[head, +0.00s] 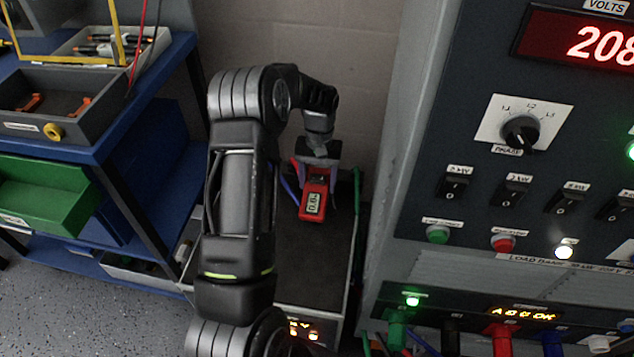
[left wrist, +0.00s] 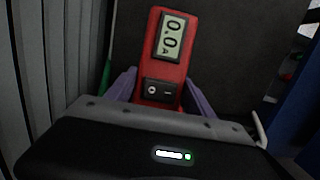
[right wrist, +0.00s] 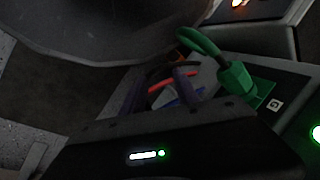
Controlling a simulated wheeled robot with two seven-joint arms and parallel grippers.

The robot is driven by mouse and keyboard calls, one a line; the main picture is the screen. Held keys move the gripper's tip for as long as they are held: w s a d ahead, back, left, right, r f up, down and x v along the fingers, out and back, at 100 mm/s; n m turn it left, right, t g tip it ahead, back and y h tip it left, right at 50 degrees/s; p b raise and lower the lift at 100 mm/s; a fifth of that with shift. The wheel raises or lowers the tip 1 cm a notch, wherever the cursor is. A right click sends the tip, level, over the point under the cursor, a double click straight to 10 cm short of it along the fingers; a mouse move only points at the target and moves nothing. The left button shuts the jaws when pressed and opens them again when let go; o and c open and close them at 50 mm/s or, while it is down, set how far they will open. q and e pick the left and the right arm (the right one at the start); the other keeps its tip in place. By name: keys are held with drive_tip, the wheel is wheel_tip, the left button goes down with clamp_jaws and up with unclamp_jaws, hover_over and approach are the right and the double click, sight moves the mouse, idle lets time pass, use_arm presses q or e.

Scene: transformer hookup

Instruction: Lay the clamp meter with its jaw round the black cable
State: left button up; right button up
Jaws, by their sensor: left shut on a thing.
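The clamp meter (head: 313,203) is red, with a grey display. My left gripper (head: 318,168) is shut on it, above a dark-topped cabinet. In the left wrist view the meter (left wrist: 167,60) sits between the purple fingers (left wrist: 158,95) and its display reads 0.0 A. The meter's jaw is hidden in both views. A black socket or plug (head: 450,338) shows at the load bank's foot; I cannot follow a black cable from it. In the right wrist view my right gripper (right wrist: 160,85) has its fingers apart, with red, dark and blue cables beyond them.
The dark cabinet top (head: 335,255) is bare below the meter. The load bank (head: 420,180) stands close on the right, with green (head: 396,332) and red (head: 501,338) plugs. A blue shelf (head: 150,110) with bins is on the left. A green plug (right wrist: 235,82) shows near my right gripper.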

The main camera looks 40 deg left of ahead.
sight(320, 168)
idle(0.3)
use_arm(q)
drive_tip(key=shift+w+a+f+b, duration=0.25)
drive_tip(key=shift+w+f+b, duration=0.25)
drive_tip(key=shift+f, duration=0.25)
drive_tip(key=shift+w+a+f+b, duration=0.2)
drive_tip(key=shift+w+f+b, duration=0.2)
drive_tip(key=shift+f+b, duration=0.25)
drive_tip(key=shift+w+a+f+b, duration=0.25)
drive_tip(key=shift+w+f+b, duration=0.2)
drive_tip(key=shift+f, duration=0.35)
drive_tip(key=shift+f+b, duration=0.55)
drive_tip(key=shift+f, duration=0.5)
drive_tip(key=o, duration=1.8)
drive_tip(key=shift+w+a+r+p, duration=0.15)
drive_tip(key=shift+r+p, duration=0.1)
drive_tip(key=shift+r, duration=1.05)
drive_tip(key=shift+w+r+p, duration=0.15)
drive_tip(key=shift+r+p, duration=0.05)
drive_tip(key=shift+r, duration=1.1)
drive_tip(key=shift+w+a+r+p, duration=0.15)
drive_tip(key=shift+r+p, duration=0.1)
drive_tip(key=shift+r, duration=1.05)
